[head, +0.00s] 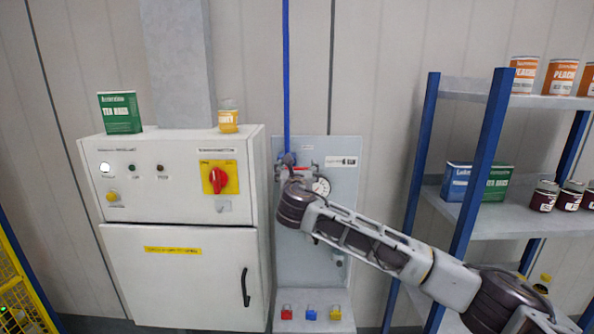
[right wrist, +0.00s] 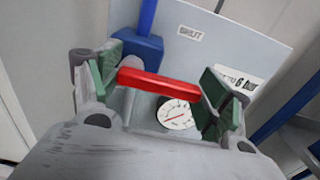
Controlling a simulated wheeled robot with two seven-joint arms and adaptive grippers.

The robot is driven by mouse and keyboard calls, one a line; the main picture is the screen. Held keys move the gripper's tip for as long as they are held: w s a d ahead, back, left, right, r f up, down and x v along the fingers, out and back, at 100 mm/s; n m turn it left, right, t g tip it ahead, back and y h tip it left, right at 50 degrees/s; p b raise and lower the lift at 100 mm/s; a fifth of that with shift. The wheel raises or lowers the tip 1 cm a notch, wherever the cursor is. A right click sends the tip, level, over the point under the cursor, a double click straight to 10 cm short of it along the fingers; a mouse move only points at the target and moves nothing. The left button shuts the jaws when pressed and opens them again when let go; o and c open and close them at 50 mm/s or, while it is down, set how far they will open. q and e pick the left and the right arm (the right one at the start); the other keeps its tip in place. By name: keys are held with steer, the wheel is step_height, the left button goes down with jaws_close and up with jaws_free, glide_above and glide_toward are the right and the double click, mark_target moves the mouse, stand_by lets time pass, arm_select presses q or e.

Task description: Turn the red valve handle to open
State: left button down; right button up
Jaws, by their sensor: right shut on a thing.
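The red valve handle (head: 303,168) is on the grey panel (head: 345,215) by the foot of the vertical blue pipe (head: 286,75). In the right wrist view the handle (right wrist: 158,83) is a red bar lying crosswise to the pipe, next to the blue valve body (right wrist: 140,45). My right gripper (head: 292,175) is at the valve and hides part of it in the head view. In the right wrist view its green-padded fingers (right wrist: 158,88) are at the two ends of the handle, shut on it. My left gripper is not in view.
A pressure gauge (head: 321,186) sits close beside the handle. A white cabinet (head: 180,280) with a red rotary switch (head: 218,180) stands at the left. Blue-post shelves (head: 480,220) with cans and boxes stand at the right. Small padlocks (head: 311,314) are below the panel.

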steer(key=shift+d+f+m, duration=0.1)
steer(key=shift+m, duration=0.2)
steer(key=m+b, duration=0.1)
steer(key=m, duration=0.1)
steer(key=f+m+b, duration=0.1)
steer(key=m, duration=0.1)
steer(key=shift+f, duration=0.15)
steer(key=m, duration=0.1)
steer(key=f+m+b, duration=0.1)
steer(key=m, duration=0.1)
steer(key=shift+a+m, duration=0.3)
steer(key=shift+a, duration=0.1)
steer(key=m+b, duration=0.1)
steer(key=m, duration=0.2)
steer(key=a+m+b, duration=0.1)
steer(key=m, duration=0.2)
steer(key=a+f+m+b, duration=0.1)
steer(key=m, duration=0.2)
steer(key=shift+a+f+m, duration=0.1)
steer(key=shift+a+m, duration=0.1)
steer(key=shift+m, duration=0.2)
steer(key=o, duration=1.4)
steer(key=shift+w, duration=0.1)
